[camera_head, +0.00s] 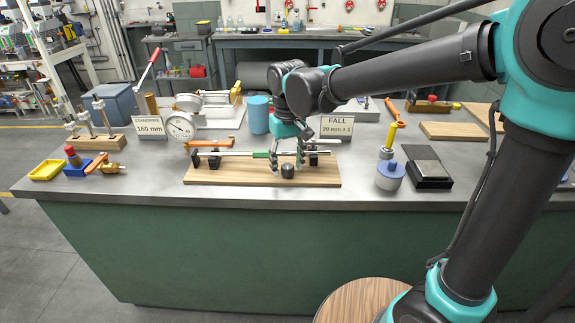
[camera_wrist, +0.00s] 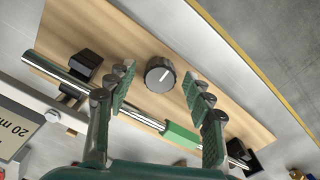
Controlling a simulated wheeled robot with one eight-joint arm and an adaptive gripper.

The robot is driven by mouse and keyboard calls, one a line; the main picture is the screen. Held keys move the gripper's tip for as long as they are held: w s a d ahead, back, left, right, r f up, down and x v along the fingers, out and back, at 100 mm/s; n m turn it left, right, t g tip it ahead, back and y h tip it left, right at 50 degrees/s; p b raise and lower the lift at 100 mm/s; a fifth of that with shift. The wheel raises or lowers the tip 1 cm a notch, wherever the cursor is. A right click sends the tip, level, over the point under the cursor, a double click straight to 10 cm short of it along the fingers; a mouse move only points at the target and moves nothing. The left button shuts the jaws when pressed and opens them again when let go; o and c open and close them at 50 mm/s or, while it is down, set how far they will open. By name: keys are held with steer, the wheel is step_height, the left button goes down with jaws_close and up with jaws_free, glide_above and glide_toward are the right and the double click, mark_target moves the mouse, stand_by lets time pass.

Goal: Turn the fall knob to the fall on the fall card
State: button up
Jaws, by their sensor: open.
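The black fall knob (camera_head: 287,171) sits at the front of a wooden board (camera_head: 215,172); in the wrist view the knob (camera_wrist: 159,75) is round with a white mark on its top. My gripper (camera_head: 287,160) is above the board, pointing down. In the wrist view my gripper (camera_wrist: 157,74) is open, with one finger pad on each side of the knob and a gap between. The fall card (camera_head: 337,127) stands behind the board and reads "FALL 20 mm ± 1"; part of the card (camera_wrist: 14,132) shows at the lower left of the wrist view.
A steel rod (camera_wrist: 62,74) on black blocks, with a green sleeve (camera_wrist: 182,134), runs along the board close to my fingers. A dial gauge (camera_head: 180,127) and a "160 mm" card (camera_head: 150,127) stand left.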

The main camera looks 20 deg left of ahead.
steer(key=shift+r, duration=0.75)
steer(key=shift+r, duration=3)
